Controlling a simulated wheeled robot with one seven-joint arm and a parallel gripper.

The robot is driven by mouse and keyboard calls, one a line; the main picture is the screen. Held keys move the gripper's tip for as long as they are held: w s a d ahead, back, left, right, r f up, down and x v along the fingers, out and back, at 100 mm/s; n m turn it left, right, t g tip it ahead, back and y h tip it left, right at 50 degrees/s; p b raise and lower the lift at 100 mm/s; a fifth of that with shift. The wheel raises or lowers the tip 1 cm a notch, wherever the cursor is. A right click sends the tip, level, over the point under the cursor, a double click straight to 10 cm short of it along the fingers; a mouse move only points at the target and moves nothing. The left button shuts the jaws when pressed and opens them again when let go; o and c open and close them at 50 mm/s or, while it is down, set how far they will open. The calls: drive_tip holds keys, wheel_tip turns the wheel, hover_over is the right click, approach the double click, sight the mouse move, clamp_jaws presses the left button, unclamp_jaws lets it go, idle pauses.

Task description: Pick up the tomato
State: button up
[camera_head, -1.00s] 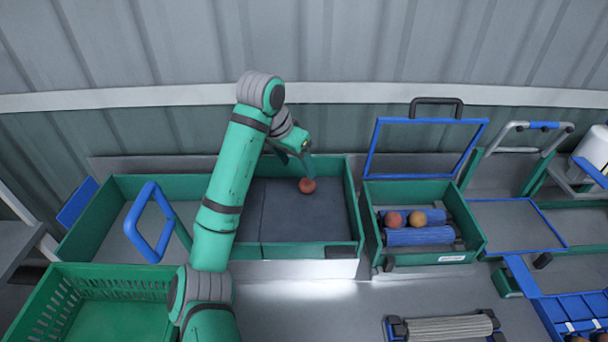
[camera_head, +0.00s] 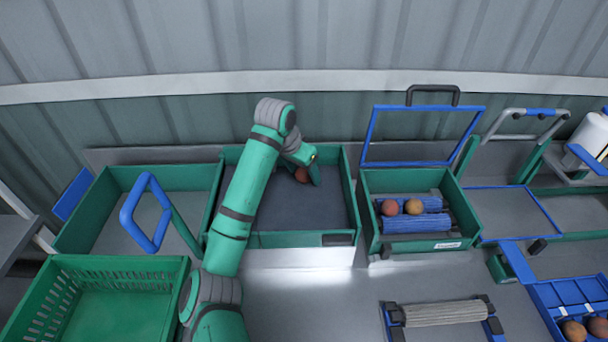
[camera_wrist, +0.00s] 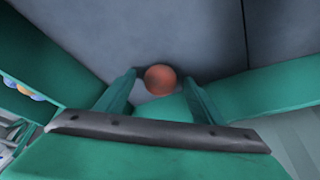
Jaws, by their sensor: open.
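The tomato (camera_head: 302,175) is small, round and red. It lies on the dark grey floor of the green-walled bin (camera_head: 297,239), and is partly hidden by my gripper in the head view. My gripper (camera_head: 308,176) reaches down into the bin at the tomato.
A green bin (camera_head: 82,212) with a blue handle (camera_head: 146,213) adjoins on the left. An open green box (camera_head: 374,222) on the right holds two round fruits over blue rollers. A green crate (camera_head: 92,263) stands front left. Bin walls surround the gripper.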

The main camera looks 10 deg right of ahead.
drive_tip(key=c, duration=0.9)
drive_tip(key=shift+o, duration=0.2)
